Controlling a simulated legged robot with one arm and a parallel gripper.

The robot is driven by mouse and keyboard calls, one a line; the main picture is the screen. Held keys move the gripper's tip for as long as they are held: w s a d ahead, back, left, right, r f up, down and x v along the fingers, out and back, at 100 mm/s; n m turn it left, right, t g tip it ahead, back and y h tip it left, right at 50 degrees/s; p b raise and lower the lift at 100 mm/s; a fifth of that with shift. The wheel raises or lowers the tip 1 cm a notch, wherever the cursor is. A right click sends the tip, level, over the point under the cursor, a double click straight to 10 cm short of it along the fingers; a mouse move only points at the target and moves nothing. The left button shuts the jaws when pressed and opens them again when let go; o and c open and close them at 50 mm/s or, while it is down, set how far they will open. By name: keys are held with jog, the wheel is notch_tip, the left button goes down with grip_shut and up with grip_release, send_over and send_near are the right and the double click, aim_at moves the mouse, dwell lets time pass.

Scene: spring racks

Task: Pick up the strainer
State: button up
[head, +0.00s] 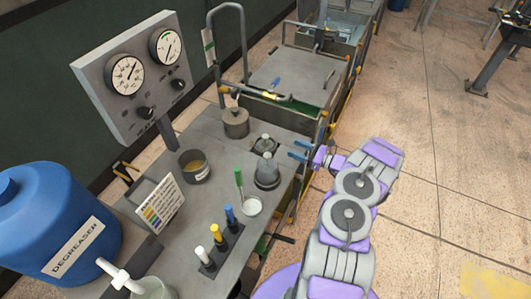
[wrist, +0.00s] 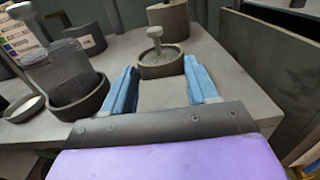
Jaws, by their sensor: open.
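Two knobbed mesh pieces could be the strainer; I cannot tell for certain which one is meant. One is a low round mesh piece with an upright knobbed stem (wrist: 157,42), sitting in a dark ring; its knob shows in the head view (head: 265,138). The other is a taller mesh cylinder (wrist: 64,72) with a knob, standing in a dark round dish, also in the head view (head: 267,171). My gripper (head: 299,150) is open and empty at the bench's right edge. In the wrist view its blue fingers (wrist: 160,75) point at the low piece, which lies beyond the tips, apart from them.
The grey bench (head: 215,210) also carries a lidded pot (head: 236,123), an open pot (head: 194,166), a white dish (head: 251,207) with a green handle, and a rack of coloured handles (head: 217,240). A gauge panel (head: 140,75) stands behind.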

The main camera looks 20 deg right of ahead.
aim_at(265, 139)
jog(key=x, duration=0.8)
jog(key=shift+s+a+b, duration=0.1)
jog(key=shift+a+b, duration=0.3)
jog(key=shift+a, duration=0.05)
jog(key=shift+w+a, duration=0.2)
jog(key=shift+w, duration=0.35)
jog(key=b+x, duration=0.1)
jog(key=x, duration=0.3)
jog(key=shift+a+f, duration=0.1)
jog(key=shift+w+a, duration=0.2)
jog(key=shift+a, duration=0.1)
jog(key=shift+d, duration=0.2)
jog(key=c, duration=0.5)
jog(key=shift+a, duration=0.1)
grip_shut()
